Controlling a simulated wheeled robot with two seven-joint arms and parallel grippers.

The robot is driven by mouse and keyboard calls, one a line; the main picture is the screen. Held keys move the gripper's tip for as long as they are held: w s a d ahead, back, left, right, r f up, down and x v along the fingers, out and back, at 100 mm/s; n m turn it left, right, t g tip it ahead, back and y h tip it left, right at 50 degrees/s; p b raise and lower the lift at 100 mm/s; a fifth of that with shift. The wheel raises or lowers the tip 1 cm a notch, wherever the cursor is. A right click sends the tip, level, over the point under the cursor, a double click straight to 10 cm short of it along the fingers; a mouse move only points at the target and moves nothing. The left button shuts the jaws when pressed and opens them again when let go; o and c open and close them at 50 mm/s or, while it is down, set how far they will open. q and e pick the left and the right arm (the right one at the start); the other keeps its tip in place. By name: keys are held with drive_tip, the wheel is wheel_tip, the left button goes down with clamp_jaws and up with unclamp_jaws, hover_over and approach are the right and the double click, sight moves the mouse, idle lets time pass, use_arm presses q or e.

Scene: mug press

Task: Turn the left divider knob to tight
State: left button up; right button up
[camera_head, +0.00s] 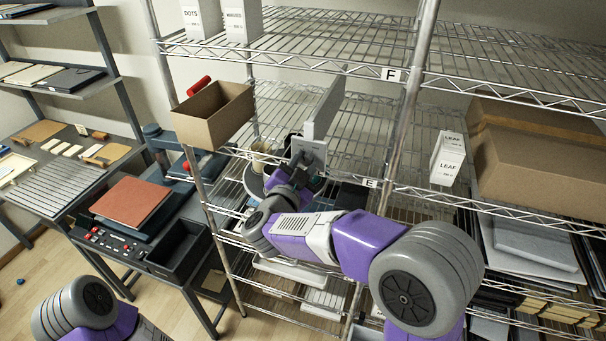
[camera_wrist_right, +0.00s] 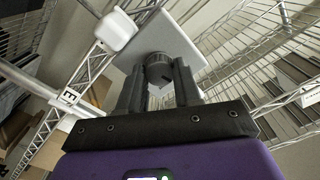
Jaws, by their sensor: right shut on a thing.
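The left divider (camera_head: 327,100) is an upright pale grey panel on the wire shelf. Its grey end plate (camera_head: 310,149) faces me, and the plate fills the upper middle of the right wrist view (camera_wrist_right: 180,40). The knob (camera_wrist_right: 158,64) is dark, round and ribbed, and sits on that plate. My right gripper (camera_head: 304,167) is at the plate and hides the knob in the head view. In the wrist view its two dark fingers (camera_wrist_right: 158,84) stand either side of the knob, shut on it. I cannot read a tight mark. My left gripper is out of view.
Wire shelves and posts surround my right gripper, with a shelf label E (camera_head: 371,183) close by. An open cardboard box (camera_head: 213,113) stands left of the divider. A white LEAF box (camera_head: 448,158) and a large cardboard box (camera_head: 540,155) stand at right.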

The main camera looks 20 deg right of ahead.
drive_tip(key=m+b, duration=0.6)
drive_tip(key=b, duration=0.1)
drive_tip(key=shift+f, duration=0.3)
drive_tip(key=shift+r+m+b, duration=0.15)
drive_tip(key=shift+m+b, duration=1.55)
drive_tip(key=shift+m, duration=0.1)
drive_tip(key=o, duration=1)
drive_tip(key=shift+r, duration=0.1)
drive_tip(key=shift+o, duration=0.2)
drive_tip(key=shift+s, duration=0.1)
drive_tip(key=v, duration=0.7)
drive_tip(key=shift+s+a, duration=0.15)
drive_tip(key=shift+s, duration=0.05)
